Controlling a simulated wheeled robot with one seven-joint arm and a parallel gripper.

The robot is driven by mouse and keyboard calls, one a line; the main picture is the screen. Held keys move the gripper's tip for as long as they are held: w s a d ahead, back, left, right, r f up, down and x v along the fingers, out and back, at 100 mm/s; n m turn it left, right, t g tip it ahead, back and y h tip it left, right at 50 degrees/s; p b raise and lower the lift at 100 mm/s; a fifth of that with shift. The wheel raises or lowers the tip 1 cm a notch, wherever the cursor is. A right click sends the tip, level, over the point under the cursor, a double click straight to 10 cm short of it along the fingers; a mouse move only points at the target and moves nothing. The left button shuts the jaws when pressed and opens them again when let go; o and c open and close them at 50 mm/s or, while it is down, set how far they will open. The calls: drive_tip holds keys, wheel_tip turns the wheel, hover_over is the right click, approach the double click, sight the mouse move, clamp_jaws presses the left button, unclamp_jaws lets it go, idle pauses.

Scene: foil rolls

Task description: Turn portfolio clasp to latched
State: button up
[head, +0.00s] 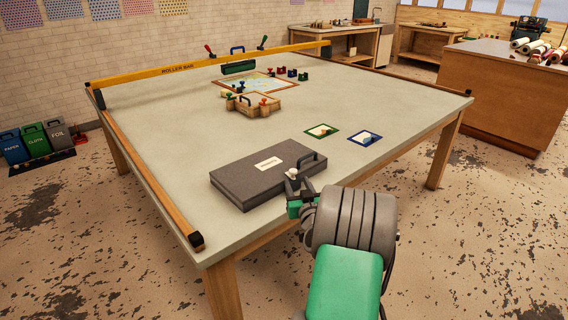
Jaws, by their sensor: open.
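The portfolio (245,181) is a flat dark grey case with a pale label on top. It lies shut near the front edge of the table (330,110). A dark handle (313,157) stands at its right end. A small pale knob (292,172), which looks like part of the clasp, shows at the front right edge of the case. My gripper (296,187) is open and right at this knob. I cannot tell whether it touches it. The gripper and arm hide part of the case's front right corner, and the clasp's position is too small to read.
A yellow roller bar (210,65) spans the table's back, and a wooden rail (155,185) runs along its left edge.

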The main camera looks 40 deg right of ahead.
sight(294, 173)
drive_tip(key=p+x, duration=0.1)
drive_tip(key=x, duration=0.6)
drive_tip(key=shift+w+d+r, duration=0.2)
drive_tip(key=shift+w+d, duration=0.05)
drive_tip(key=shift+d, duration=0.05)
clamp_jaws()
